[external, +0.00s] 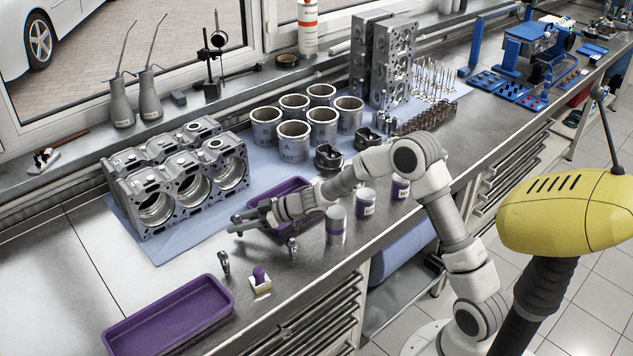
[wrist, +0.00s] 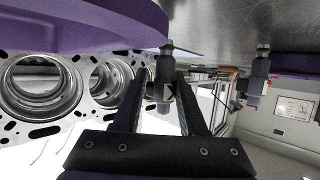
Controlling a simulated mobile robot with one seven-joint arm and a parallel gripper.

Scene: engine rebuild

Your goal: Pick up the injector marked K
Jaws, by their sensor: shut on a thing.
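My gripper (external: 238,224) reaches left over the bench beside the engine block in the external view. In the wrist view its two dark fingers (wrist: 165,90) are shut on the injector marked K (wrist: 164,68), a dark grey cylinder with a pale letter on its side and a green ring at one end. I cannot tell whether that end touches the bench. I cannot make out this injector in the external view. A second injector (wrist: 258,78) stands to the right in the wrist view, apart from the fingers. In the external view, injectors stand at the front (external: 224,262) and right (external: 293,249).
A purple tray (external: 293,184) lies just behind my gripper; another (external: 170,318) lies front left. The engine block (external: 178,178) stands behind on a blue mat. A purple-knobbed white item (external: 260,281) and labelled canisters (external: 336,224) stand near the front edge.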

